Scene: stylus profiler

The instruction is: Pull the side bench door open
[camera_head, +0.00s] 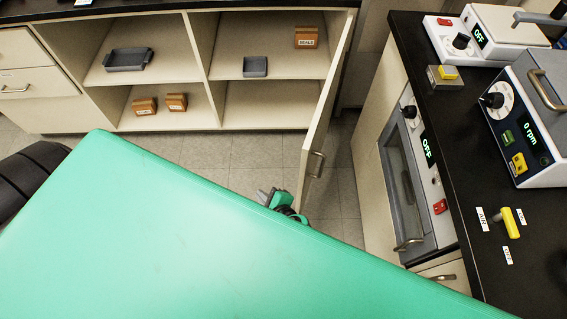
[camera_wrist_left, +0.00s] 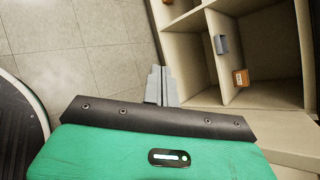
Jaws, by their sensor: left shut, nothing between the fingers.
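The side bench door (camera_head: 325,115) is a beige panel that stands wide open, swung out from the right end of the bench cabinet. Its metal handle (camera_head: 317,164) is on the door's right face, near the free edge. My left gripper (camera_head: 262,193) is shut and empty, just left of the door's free edge and apart from the handle. In the left wrist view its closed grey fingers (camera_wrist_left: 161,72) point toward the floor and the open cabinet. My right gripper is not in view.
The open cabinet holds a grey tray (camera_head: 128,59), a small grey bin (camera_head: 255,67) and brown boxes (camera_head: 306,38). A black-topped bench (camera_head: 480,225) with instruments stands at right. Tiled floor (camera_head: 232,152) is clear before the cabinet. My green arm hides the lower view.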

